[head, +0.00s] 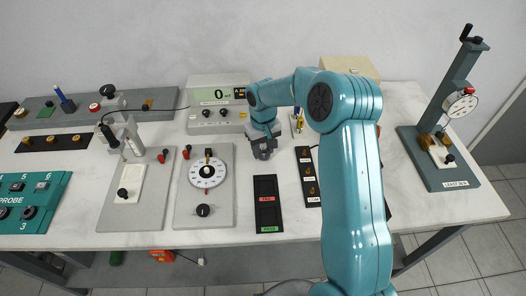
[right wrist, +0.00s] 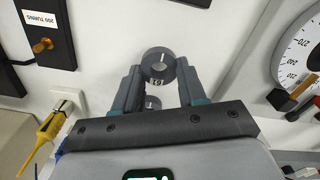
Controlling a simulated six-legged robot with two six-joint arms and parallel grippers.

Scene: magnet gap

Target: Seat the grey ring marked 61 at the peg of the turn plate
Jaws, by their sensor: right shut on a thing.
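A smaller grey round shape (right wrist: 153,102) shows between the fingers. The turn plate, a white round dial with degree marks (head: 208,173), lies on a grey board left of the gripper; it also shows in the right wrist view (right wrist: 302,60). A small dark upright part (head: 208,154) stands at its far edge. My left gripper is out of view.
A meter reading 0 (head: 218,95) stands behind the dial board. The black tray with red and green labels (head: 267,192) lies right of it, then a black terminal strip (head: 307,176). A tall gauge stand (head: 447,110) is at far right.

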